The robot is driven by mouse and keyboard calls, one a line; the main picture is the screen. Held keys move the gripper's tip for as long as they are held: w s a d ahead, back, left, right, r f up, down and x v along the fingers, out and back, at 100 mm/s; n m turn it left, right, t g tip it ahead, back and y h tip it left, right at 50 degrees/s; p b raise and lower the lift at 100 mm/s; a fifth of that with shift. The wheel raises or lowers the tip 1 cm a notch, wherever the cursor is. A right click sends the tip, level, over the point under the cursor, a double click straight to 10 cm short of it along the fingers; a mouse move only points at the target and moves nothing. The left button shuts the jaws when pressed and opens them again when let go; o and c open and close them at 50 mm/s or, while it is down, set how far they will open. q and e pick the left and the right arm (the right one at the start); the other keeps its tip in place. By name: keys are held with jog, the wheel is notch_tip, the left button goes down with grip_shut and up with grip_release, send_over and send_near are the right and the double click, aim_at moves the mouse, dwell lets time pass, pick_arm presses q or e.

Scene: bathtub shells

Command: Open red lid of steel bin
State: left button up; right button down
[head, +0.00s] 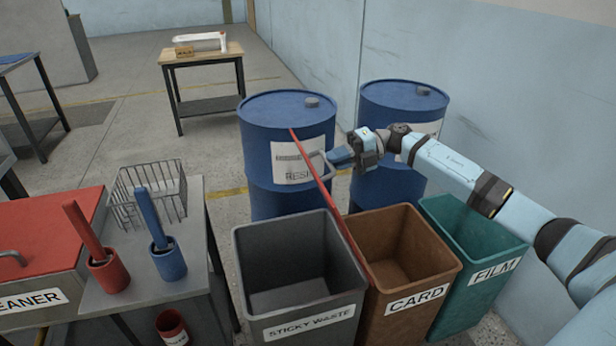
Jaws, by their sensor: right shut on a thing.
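The grey steel bin (300,325) labelled STICKY WASTE stands at the bottom middle of the head view, with its inside in sight. Its red lid (328,196) stands raised along the bin's right side and shows nearly edge-on as a thin red strip. A grey handle (318,155) shows on the lid's right face. My right gripper (330,160) is shut on this handle, to the right of the lid. The exact finger contact is small in the picture. My left gripper is not in view.
A brown CARD bin (440,270) and a green FILM bin (507,255) stand open to the right. Two blue drums (262,150) stand behind. A bench (185,300) at left holds a wire basket, brush pots and a red-lidded cleaner tank (45,235).

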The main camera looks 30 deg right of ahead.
jog(key=f+v, duration=0.1)
jog(key=v, duration=0.5)
jog(key=shift+r+y+b, duration=0.2)
jog(key=shift+y+b, duration=0.1)
jog(key=shift+b, duration=0.1)
jog(key=c, duration=1.2)
grip_release()
jog(key=shift+d+f, duration=0.1)
jog(key=shift+d, duration=0.05)
jog(key=shift+o, duration=0.2)
jog(key=p+v, duration=0.1)
jog(key=v, duration=1.2)
jog(key=shift+s+d, duration=0.2)
jog(key=shift+d, duration=0.15)
